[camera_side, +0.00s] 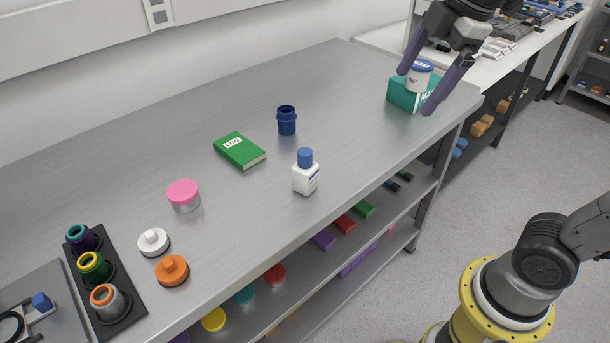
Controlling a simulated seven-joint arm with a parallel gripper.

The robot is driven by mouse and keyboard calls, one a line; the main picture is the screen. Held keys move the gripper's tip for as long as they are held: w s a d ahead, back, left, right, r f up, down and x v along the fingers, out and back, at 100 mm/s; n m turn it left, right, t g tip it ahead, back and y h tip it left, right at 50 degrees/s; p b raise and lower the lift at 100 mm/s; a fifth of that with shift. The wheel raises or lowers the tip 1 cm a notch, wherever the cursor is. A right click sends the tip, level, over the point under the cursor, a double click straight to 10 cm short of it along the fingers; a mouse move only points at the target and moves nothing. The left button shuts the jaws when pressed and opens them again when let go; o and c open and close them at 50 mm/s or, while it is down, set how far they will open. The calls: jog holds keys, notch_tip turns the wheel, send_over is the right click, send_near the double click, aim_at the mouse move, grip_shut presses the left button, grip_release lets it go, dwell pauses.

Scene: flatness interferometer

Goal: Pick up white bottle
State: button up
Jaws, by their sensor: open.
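The white bottle (306,179) has a blue cap and a small label. It stands upright on the grey metal bench, near the front edge at the middle. My gripper (415,94) is at the upper right, well away from the bottle, with its two purple fingers spread open. A small white tub with a blue lid (419,76) shows between the fingers, at a teal box (402,95). I cannot tell whether the fingers touch the tub.
A pink-lidded jar (183,195), white lid (153,242), orange lid (172,270) and black rack (124,318) are to the left. The bench (365,140) is clear right of the bottle.

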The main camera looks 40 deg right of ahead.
jog(key=w+a+n+g, duration=0.1)
jog(key=w+a+n, duration=0.15)
jog(key=w, duration=0.45)
jog(key=n+g, duration=0.2)
jog(key=n, duration=0.1)
send_over(304, 151)
notch_tip(304, 151, down, 8)
jog(key=shift+g, duration=0.3)
notch_tip(304, 151, down, 9)
jog(key=shift+r, duration=0.1)
jog(key=shift+s+f, duration=0.1)
jog(key=shift+f, duration=2.8)
jog(key=shift+c, duration=0.3)
jog(key=shift+r, duration=0.1)
jog(key=c, duration=1.5)
